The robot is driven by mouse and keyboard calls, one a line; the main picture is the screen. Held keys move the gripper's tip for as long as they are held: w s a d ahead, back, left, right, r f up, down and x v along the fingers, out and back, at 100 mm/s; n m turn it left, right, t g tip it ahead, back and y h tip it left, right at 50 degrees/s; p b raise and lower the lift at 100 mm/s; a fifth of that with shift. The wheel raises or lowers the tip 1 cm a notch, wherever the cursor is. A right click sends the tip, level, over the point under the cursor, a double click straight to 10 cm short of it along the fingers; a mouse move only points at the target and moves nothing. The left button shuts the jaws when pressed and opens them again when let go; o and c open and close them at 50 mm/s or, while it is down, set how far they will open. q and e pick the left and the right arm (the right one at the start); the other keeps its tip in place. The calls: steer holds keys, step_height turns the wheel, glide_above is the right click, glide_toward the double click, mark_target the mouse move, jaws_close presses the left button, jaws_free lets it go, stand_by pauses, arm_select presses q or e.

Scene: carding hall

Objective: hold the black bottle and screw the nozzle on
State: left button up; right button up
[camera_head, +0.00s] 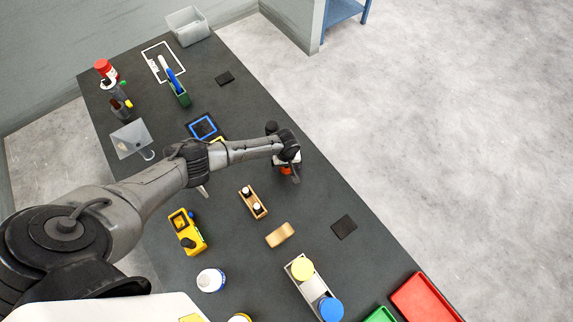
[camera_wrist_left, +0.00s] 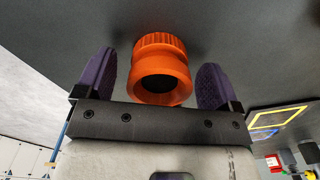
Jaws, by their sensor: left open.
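My left gripper (camera_head: 290,176) is over the dark table near its right edge, with the arm reaching in from the left. In the left wrist view its two purple fingers (camera_wrist_left: 156,82) stand open, one on each side of an orange ribbed part (camera_wrist_left: 160,62) with a round dark opening, which looks like the nozzle. Small gaps show between the part and both fingers. In the head view only a bit of the orange part (camera_head: 286,170) shows beneath the gripper. I cannot surely pick out the black bottle. My right gripper is not in view.
A wooden holder (camera_head: 247,195) with white-capped bottles, a yellow caddy (camera_head: 196,239) and a tan block (camera_head: 279,235) lie nearer. A tray (camera_head: 294,273) with yellow and blue lids and a red tray (camera_head: 425,298) are at the front. Blue and yellow square frames (camera_head: 203,127) lie behind the arm.

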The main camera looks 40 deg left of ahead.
arm_select(q)
steer(key=shift+f, duration=0.2)
steer(key=c, duration=1)
steer(key=shift+r, duration=0.1)
steer(key=shift+r, duration=0.45)
step_height(320, 180, up, 3)
steer(key=shift+f+p, duration=0.15)
steer(key=shift+p, duration=0.2)
steer(key=d+r, duration=0.7)
steer(key=d, duration=0.4)
steer(key=shift+d+r+b, duration=0.15)
steer(key=shift+d+b, duration=0.15)
steer(key=shift+d, duration=0.1)
